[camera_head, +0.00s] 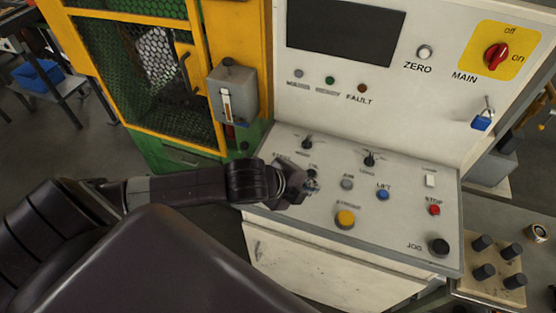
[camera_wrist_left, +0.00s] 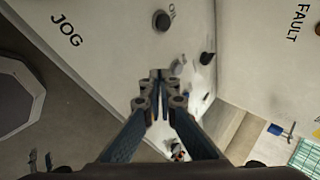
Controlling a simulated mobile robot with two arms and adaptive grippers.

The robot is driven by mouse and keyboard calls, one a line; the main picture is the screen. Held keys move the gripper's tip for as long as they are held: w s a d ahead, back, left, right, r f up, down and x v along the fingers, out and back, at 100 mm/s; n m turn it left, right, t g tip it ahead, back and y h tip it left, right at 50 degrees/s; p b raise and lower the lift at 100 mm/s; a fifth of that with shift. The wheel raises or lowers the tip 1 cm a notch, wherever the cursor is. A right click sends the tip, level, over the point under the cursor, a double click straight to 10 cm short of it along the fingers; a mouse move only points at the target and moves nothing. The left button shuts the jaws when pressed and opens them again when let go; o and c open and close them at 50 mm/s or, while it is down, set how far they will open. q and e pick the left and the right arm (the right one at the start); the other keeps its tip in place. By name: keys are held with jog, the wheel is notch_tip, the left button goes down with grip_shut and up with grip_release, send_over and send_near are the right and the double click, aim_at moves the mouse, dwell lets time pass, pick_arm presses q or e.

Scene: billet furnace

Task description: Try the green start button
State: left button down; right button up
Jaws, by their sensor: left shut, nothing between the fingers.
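My left gripper (camera_head: 308,186) is over the left part of the sloped control desk (camera_head: 390,215), its fingers together with nothing between them. Its shut fingertips also show in the left wrist view (camera_wrist_left: 160,78), pointing at the pale panel; whether they touch it cannot be told. No green button shows on the desk; the gripper covers part of its left side. A small green lamp (camera_head: 329,80) sits on the upright panel, left of the FAULT lamp (camera_head: 362,88). My right gripper is not in view.
Near the gripper are a grey button (camera_head: 347,184), the blue LIFT button (camera_head: 383,195), a yellow button (camera_head: 345,219) and two black levers (camera_head: 307,143), (camera_head: 370,159). The red STOP button (camera_head: 434,210) and black JOG knob (camera_head: 438,247) are further right. A yellow guard frame (camera_head: 205,70) stands left.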

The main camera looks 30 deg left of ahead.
pick_arm(q)
jog(key=w+a+r+m+y, duration=0.1)
jog(key=w+a+r+m, duration=0.1)
jog(key=a, duration=0.5)
jog(key=w+a+r+m+t, duration=0.1)
jog(key=w+a+r+m, duration=0.2)
jog(key=a+m, duration=0.3)
jog(key=shift+w+a+r+y, duration=0.25)
jog(key=shift+a+r+y, duration=0.15)
jog(key=shift+a+r, duration=0.35)
jog(key=shift+a+f, duration=0.1)
jog(key=shift+f, duration=0.15)
notch_tip(320, 180, down, 7)
jog(key=b, duration=0.8)
jog(key=shift+r+b, duration=0.1)
jog(key=shift+b, duration=0.2)
jog(key=shift+f, duration=0.9)
jog(key=shift+f, duration=0.15)
